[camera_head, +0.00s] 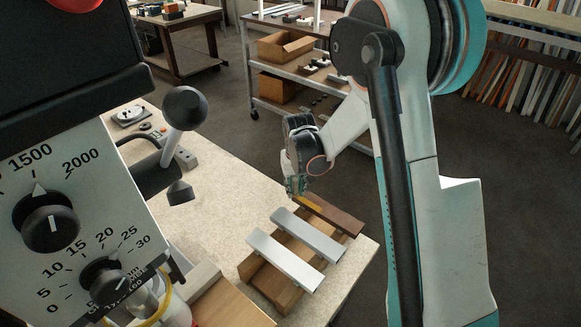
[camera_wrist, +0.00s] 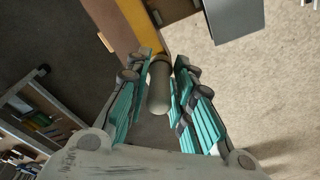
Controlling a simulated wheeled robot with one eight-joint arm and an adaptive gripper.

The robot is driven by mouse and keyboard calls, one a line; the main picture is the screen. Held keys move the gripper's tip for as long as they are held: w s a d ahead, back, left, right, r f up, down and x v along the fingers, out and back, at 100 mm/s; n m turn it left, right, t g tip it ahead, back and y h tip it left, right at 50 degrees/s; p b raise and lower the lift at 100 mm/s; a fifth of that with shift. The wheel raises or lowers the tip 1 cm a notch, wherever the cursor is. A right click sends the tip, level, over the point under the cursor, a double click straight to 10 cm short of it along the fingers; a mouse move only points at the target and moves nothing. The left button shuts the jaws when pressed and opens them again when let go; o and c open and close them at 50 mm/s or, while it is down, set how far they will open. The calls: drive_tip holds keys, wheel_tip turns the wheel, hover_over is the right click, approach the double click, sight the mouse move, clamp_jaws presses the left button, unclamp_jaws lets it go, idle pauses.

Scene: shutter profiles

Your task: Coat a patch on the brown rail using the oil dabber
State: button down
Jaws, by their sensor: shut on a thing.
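The brown rail (camera_head: 335,214) lies at the far side of a wooden rack, beside two pale grey rails, in the head view. A yellow-ochre strip (camera_head: 309,202) shows at its end near my gripper (camera_head: 296,187). In the wrist view the ochre strip (camera_wrist: 110,24) and brown surface (camera_wrist: 168,9) are at the top. My gripper (camera_wrist: 160,65) is shut on the oil dabber (camera_wrist: 158,92), a grey rounded cylinder between the fingers. Its far end points at the brown rail's end; I cannot tell whether they touch. The dabber is not clear in the head view.
Grey rails (camera_head: 310,235) and (camera_head: 284,259) lie parallel across the wooden rack (camera_head: 254,268) near the table corner. A drill-like machine with dials (camera_head: 60,235) fills the left. The pale tabletop (camera_head: 225,195) is clear left of the rack. A trolley (camera_head: 270,95) stands behind.

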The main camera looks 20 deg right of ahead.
sight(296, 180)
wheel_tip(296, 180, up, 4)
drive_tip(key=shift+s+f+p, duration=0.15)
drive_tip(key=shift+f+p, duration=0.05)
drive_tip(key=shift+p, duration=0.55)
drive_tip(key=shift+w+r+p, duration=0.2)
drive_tip(key=shift+r+p, duration=0.15)
drive_tip(key=shift+r, duration=0.2)
drive_tip(key=shift+s+r+p, duration=0.1)
drive_tip(key=shift+r+p, duration=0.65)
drive_tip(key=shift+r, duration=0.95)
